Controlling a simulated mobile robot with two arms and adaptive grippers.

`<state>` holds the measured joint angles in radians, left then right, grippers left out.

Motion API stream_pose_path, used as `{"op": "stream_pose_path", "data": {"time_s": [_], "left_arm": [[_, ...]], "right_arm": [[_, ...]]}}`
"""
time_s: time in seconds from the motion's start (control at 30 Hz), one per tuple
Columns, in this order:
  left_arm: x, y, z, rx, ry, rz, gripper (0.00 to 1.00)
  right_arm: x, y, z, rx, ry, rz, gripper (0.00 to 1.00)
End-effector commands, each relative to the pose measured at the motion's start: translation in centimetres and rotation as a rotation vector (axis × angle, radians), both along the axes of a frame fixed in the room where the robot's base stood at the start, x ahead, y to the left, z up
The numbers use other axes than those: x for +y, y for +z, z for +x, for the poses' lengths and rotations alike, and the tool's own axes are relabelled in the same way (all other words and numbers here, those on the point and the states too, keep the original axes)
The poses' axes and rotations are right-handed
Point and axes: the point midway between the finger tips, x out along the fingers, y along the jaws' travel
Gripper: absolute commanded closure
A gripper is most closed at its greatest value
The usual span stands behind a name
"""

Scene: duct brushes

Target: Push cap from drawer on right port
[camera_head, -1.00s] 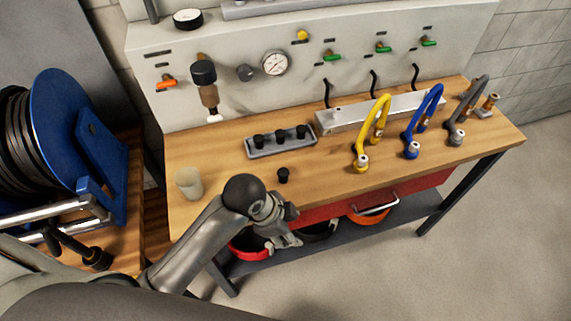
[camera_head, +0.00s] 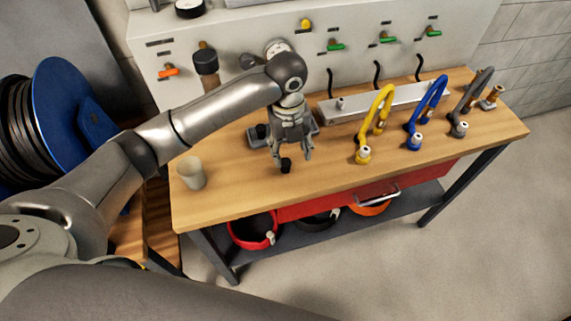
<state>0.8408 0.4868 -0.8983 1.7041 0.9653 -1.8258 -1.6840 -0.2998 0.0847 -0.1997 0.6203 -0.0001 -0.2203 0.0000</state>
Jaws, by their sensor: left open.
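My left gripper (camera_head: 292,156) is open over the front of the wooden bench, its fingers pointing down. A small black cap (camera_head: 286,165) stands on the bench between or just beside the fingertips; I cannot tell if they touch it. My right gripper is not in view.
A beige cup (camera_head: 191,173) stands at the left. The bench's front right is clear.

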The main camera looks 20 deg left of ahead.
Motion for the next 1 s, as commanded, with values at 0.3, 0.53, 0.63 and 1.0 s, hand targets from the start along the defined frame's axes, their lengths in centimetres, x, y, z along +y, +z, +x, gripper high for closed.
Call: {"op": "stream_pose_path", "data": {"time_s": [0.3, 0.53, 0.63, 1.0], "left_arm": [[1.9, 2.1, 1.6, 0.016, -0.117, 0.048, 0.47], [1.9, 2.1, 1.5, 0.016, -0.120, 0.048, 0.47], [1.9, 1.9, 1.5, 0.017, -0.119, 0.047, 0.47], [1.9, -2.9, 1.5, 0.019, -0.118, 0.047, 0.47]], "right_arm": [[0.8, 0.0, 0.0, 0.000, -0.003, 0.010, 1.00], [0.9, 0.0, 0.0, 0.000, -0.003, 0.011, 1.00], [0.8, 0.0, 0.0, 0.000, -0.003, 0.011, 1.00], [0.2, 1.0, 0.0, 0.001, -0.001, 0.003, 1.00]]}}
